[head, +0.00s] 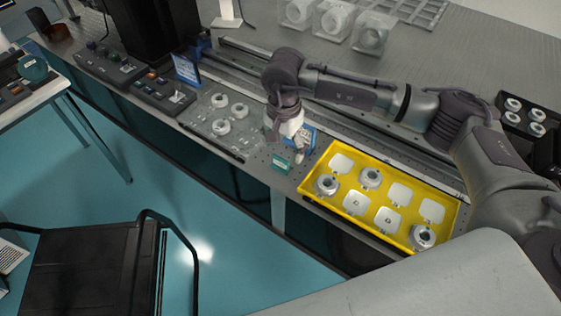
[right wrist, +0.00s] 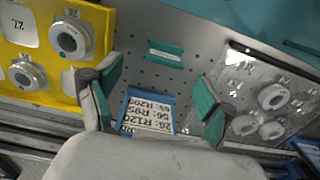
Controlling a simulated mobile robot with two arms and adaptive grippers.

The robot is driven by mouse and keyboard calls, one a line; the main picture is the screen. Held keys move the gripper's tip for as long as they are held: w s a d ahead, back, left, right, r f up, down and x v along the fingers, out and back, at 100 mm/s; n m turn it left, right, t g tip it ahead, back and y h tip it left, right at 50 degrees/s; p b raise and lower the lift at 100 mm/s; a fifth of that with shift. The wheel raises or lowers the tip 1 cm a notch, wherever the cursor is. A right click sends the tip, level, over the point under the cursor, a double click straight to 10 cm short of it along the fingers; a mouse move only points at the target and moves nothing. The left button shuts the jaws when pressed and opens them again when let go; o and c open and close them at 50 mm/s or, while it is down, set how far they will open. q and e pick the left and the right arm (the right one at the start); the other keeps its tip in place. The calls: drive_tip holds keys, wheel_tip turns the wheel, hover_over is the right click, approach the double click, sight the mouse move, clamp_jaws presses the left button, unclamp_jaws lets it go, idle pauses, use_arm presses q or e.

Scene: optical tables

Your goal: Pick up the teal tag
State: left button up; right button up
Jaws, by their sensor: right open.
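The teal tag (head: 281,163) stands on the perforated metal table near its front edge, left of the yellow tray. In the right wrist view the teal tag (right wrist: 165,53) lies beyond the fingertips, roughly centred between them, with nothing touching it. My right gripper (head: 299,152) is above the table, close to the tag and slightly to its right. In the right wrist view my right gripper (right wrist: 160,86) has its two teal-padded fingers spread wide, with no object held. My left gripper is not in view.
A blue-framed label sign (right wrist: 148,112) stands between the fingers, nearer the palm. The yellow tray (head: 327,213) with round parts is on the right. A clear tray (head: 205,132) with white rings is on the left. Bare table surrounds the tag.

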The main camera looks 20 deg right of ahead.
sight(281, 158)
drive_tip(key=f, duration=0.3)
drive_tip(key=f+p, duration=0.1)
drive_tip(key=shift+w+a+f, duration=0.15)
drive_tip(key=shift+a+f, duration=0.15)
drive_tip(key=c, duration=0.9)
